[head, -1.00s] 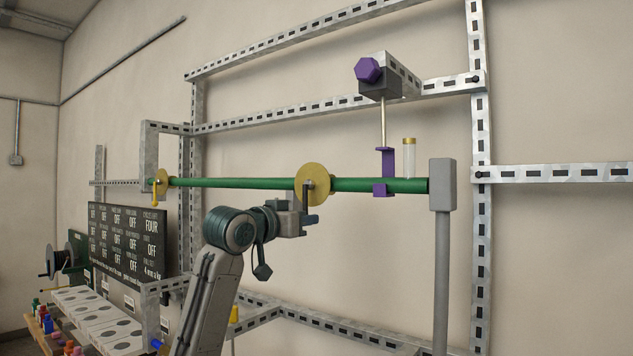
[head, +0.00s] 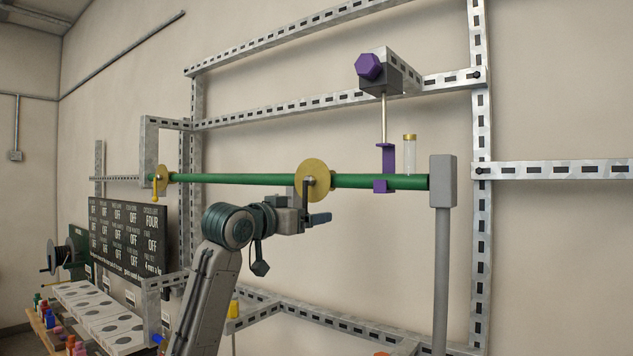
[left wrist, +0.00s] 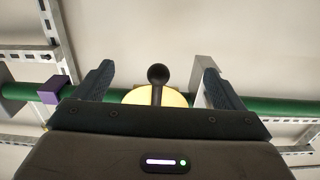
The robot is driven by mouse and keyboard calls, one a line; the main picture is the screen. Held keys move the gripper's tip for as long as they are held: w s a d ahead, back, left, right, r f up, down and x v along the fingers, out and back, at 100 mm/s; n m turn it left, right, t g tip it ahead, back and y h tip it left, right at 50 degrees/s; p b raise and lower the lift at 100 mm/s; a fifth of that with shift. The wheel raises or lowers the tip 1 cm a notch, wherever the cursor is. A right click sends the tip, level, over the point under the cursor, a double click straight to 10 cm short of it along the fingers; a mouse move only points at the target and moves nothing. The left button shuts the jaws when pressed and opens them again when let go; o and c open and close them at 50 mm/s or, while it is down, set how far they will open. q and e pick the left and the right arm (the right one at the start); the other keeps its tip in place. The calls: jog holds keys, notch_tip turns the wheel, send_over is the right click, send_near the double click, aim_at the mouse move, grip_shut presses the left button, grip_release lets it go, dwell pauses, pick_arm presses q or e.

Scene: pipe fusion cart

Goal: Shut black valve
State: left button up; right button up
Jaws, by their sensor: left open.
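The black valve is a black lever handle (head: 306,196) hanging below a yellow disc (head: 314,179) on the green pipe. In the left wrist view the black ball-ended handle (left wrist: 158,76) stands between the jaws, in front of the yellow disc (left wrist: 174,98). My left gripper (head: 309,210) is at the handle, just below the pipe. In the left wrist view its fingers (left wrist: 157,85) are open, one each side of the handle, with visible gaps. My right gripper is not in view.
A green pipe (head: 240,180) runs across a slotted metal frame (head: 290,110). A smaller yellow valve (head: 157,186) is at its left end. A purple clamp (head: 385,170) and a grey post (head: 442,190) stand to the right. A dark status board (head: 128,240) is lower left.

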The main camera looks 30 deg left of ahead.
pick_arm(q)
jog(key=s+a+b, duration=0.1)
jog(key=s+b, duration=0.4)
jog(key=s, duration=0.9)
jog(key=shift+b, duration=0.4)
dwell(0.4)
